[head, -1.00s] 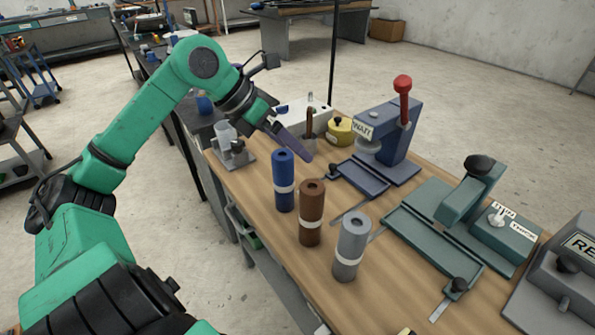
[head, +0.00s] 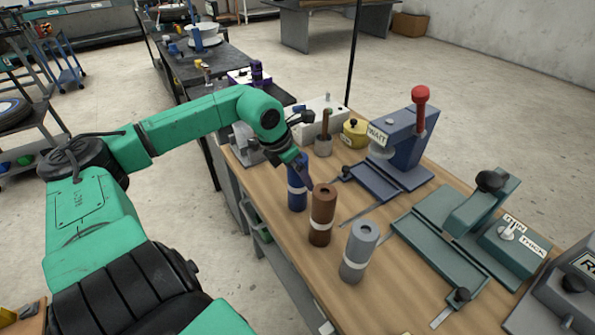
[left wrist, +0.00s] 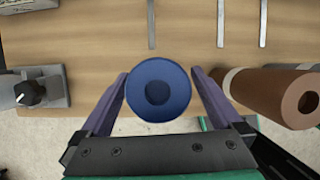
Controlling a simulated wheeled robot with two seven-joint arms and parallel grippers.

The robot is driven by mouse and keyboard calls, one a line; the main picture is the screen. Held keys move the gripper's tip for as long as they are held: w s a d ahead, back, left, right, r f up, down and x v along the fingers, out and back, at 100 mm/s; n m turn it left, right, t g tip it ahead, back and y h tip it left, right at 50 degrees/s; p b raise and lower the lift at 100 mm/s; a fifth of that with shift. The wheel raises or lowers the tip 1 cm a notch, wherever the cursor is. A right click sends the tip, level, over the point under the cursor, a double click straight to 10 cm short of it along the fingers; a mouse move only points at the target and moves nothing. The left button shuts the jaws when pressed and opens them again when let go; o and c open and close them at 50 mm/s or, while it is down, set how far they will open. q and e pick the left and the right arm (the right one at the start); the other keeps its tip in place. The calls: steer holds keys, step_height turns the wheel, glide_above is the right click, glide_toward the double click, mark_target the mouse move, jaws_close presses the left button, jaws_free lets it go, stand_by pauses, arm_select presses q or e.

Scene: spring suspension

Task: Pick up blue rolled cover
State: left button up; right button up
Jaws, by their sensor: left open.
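The blue rolled cover (head: 297,190) stands upright on the wooden workbench, with a pale band around it. My left gripper (head: 299,170) is over its top, pointing down, and hides part of the roll. In the left wrist view the blue roll (left wrist: 158,88) is seen from above, between the two fingers of my open left gripper (left wrist: 158,95). Small gaps seem to show on both sides. My right gripper is not in view.
A brown roll (head: 322,215) stands close beside the blue one, and a grey roll (head: 359,252) is nearer. A blue press with a red handle (head: 400,145) and a green fixture (head: 450,225) stand to the right. Bare wood (head: 300,260) lies in front.

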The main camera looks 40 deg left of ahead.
arm_select(q)
steer(key=shift+w+f, duration=0.15)
steer(key=shift+f, duration=0.15)
steer(key=shift+r, duration=0.1)
steer(key=c, duration=1.6)
steer(key=shift+o, duration=0.2)
steer(key=shift+r, duration=0.1)
